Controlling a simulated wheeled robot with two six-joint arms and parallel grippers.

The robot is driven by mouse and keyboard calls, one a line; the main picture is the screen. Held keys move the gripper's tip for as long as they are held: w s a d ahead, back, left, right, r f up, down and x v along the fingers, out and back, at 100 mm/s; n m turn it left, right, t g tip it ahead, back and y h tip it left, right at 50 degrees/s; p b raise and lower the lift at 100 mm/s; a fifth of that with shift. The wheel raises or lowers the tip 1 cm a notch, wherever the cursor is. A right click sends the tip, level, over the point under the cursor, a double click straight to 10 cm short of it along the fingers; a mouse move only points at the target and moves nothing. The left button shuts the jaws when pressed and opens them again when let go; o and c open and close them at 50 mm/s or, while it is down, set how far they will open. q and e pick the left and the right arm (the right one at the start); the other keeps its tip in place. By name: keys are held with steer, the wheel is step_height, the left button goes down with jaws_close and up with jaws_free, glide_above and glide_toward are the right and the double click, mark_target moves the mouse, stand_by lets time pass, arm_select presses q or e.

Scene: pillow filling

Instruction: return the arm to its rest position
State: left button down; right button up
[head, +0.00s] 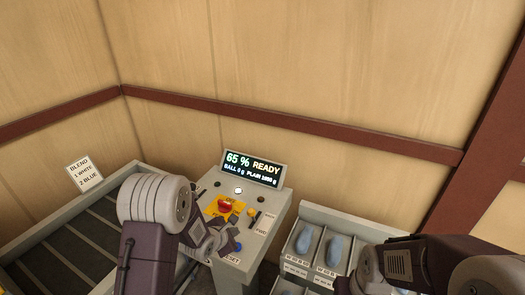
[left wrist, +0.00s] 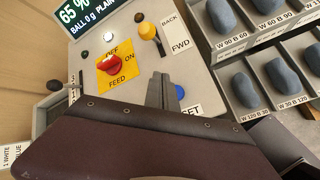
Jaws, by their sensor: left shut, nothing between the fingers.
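My left gripper (head: 226,243) is over the lower part of the grey control console (head: 272,215), by the blue button (head: 234,247). In the left wrist view its fingers (left wrist: 160,90) are together with nothing between them, and they partly cover the RESET label. The red knob (left wrist: 112,63) sits on the yellow OFF/ON FEED plate. A yellow-topped lever (left wrist: 149,32) is beside the BACK/FWD label. I cannot tell whether the fingers touch the console. My right arm (head: 430,262) shows at the lower right; its fingers are not visible.
The console display (head: 253,168) reads 65 % READY, BALL 0 g. A bin rack (head: 330,216) with blue-grey pillows (head: 338,250) stands right of the console. A slatted conveyor (head: 60,250) lies left, with a BLEND card (head: 84,174). Wooden walls are behind; the space above the console is free.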

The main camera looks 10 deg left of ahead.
arm_select(q)
steer(key=s+f+m+g+b, duration=0.2)
steer(key=s+m+b, duration=0.1)
steer(key=s+m, duration=0.5)
steer(key=s+a+f+m+g+y+b, duration=0.1)
steer(key=s+f+m+g+b, duration=0.1)
steer(key=s+m, duration=0.5)
steer(key=s+a+f+m+g+y+b, duration=0.1)
steer(key=s+f+m+g+b, duration=0.1)
steer(key=s+m+b, duration=0.3)
steer(key=s+m+g, duration=0.1)
steer(key=s+m, duration=0.2)
steer(key=m, duration=0.1)
steer(key=shift+s+g, duration=0.3)
steer(key=shift+g, duration=0.1)
